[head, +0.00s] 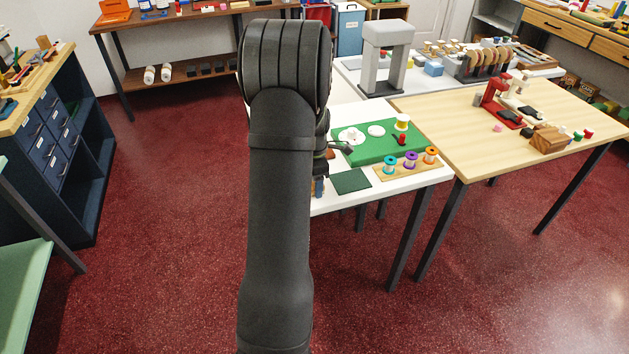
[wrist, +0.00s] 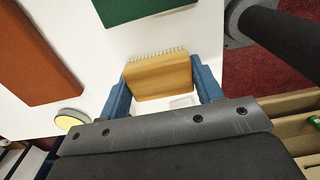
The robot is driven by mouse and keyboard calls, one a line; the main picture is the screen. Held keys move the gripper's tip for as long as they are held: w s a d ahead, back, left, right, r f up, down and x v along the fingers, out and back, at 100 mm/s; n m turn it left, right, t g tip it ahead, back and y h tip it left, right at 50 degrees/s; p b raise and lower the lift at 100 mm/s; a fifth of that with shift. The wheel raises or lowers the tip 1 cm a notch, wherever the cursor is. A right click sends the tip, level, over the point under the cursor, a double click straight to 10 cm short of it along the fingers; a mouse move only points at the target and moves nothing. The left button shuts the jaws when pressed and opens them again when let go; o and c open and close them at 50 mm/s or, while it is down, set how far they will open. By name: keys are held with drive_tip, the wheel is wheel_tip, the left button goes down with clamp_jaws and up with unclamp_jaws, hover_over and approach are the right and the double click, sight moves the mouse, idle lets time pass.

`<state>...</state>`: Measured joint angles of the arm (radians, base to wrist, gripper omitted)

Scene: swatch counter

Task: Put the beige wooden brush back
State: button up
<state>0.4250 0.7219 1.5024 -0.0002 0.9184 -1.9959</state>
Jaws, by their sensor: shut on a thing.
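The beige wooden brush (wrist: 160,75) shows in the wrist view between the two blue fingers of my gripper (wrist: 163,88). Its row of pale bristles points to the top of the picture. The fingers touch both ends of the brush, and my gripper is shut on it. Behind it is the white counter top (wrist: 195,35); I cannot tell whether the brush touches it. In the head view a small part of my gripper (head: 319,187) shows beside my arm, over the left part of the white counter (head: 410,183). The brush is hidden there.
A dark green swatch (head: 351,181) lies on the white counter. Behind it is a green mat (head: 372,154), with a wooden spool rack (head: 408,171) to the right. In the wrist view an orange-brown block (wrist: 40,50) lies left and a yellow disc (wrist: 72,121) lower left.

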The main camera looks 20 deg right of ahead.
drive_tip(key=shift+f, duration=0.15)
drive_tip(key=o, duration=0.9)
drive_tip(key=shift+o, duration=0.2)
wheel_tip(320, 180, up, 12)
drive_tip(key=shift+r, duration=0.2)
